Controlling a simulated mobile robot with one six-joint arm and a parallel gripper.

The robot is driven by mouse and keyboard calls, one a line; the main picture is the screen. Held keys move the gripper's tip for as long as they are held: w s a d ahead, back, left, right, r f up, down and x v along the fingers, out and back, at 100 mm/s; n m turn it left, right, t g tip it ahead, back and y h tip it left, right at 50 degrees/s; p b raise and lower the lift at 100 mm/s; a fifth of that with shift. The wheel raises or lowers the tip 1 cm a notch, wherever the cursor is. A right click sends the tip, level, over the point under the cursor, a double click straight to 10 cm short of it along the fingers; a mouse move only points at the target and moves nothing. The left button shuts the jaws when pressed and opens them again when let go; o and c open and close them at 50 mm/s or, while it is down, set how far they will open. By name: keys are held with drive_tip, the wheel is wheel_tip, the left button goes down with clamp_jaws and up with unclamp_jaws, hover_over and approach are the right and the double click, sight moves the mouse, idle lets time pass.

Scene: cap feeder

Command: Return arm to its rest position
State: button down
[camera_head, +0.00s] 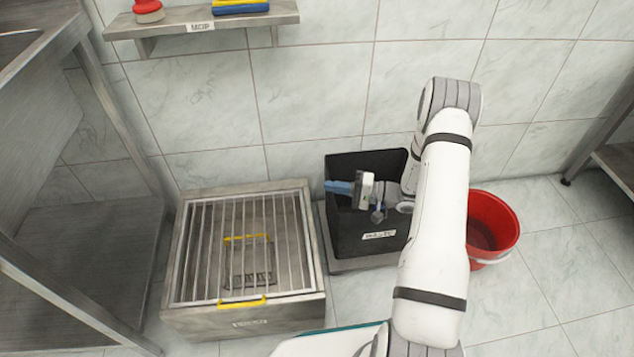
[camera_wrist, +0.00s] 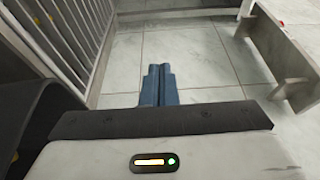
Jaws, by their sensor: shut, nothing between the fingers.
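My arm, white with dark bands, reaches up from the bottom right in the head view and bends back down to the left. My gripper (camera_head: 327,186) points left above the black bin (camera_head: 372,226), near its left rim. Its blue fingers are together with nothing between them. In the wrist view my gripper (camera_wrist: 160,70) shows as two blue fingers side by side, with tiled surface behind them.
A metal box with a barred lid (camera_head: 172,262) and yellow handles stands left of the bin. A red bucket (camera_head: 493,225) stands right. A shelf (camera_head: 185,24) holds a red item (camera_head: 148,10). Metal frames stand at both sides. Floor at lower right is clear.

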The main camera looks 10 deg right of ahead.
drive_tip(key=shift+d+f, duration=0.3)
drive_tip(key=shift+d, duration=0.5)
drive_tip(key=shift+d+f, duration=0.3)
drive_tip(key=shift+d, duration=0.45)
drive_tip(key=s+a+r+n+g+h+p, duration=0.1)
drive_tip(key=s+a+r+g+h+p, duration=0.25)
drive_tip(key=r, duration=0.65)
drive_tip(key=s+a+r+n+g+h+p, duration=0.15)
drive_tip(key=s+r+p, duration=0.25)
drive_tip(key=r+p, duration=0.45)
drive_tip(key=s+a+r+n+g+h+p, duration=0.1)
drive_tip(key=s+a+r+g+p, duration=0.2)
drive_tip(key=r, duration=0.9)
drive_tip(key=s+d+r+t+h+p, duration=0.1)
drive_tip(key=s+d+r+h+p, duration=0.1)
drive_tip(key=s+r+p, duration=0.3)
drive_tip(key=s+d+r+t+h+p, duration=0.2)
drive_tip(key=s+r+h+p, duration=0.3)
drive_tip(key=r, duration=0.9)
drive_tip(key=s+d+r+t+h+p, duration=0.1)
drive_tip(key=s+d+r+h+p, duration=0.1)
drive_tip(key=s+r+h+p, duration=0.2)
drive_tip(key=shift+s+d+r+t+p, duration=0.2)
drive_tip(key=shift+s+r+t+p, duration=0.3)
drive_tip(key=shift+r+p, duration=1.8)
drive_tip(key=shift+r+b, duration=0.35)
drive_tip(key=shift+b, duration=0.05)
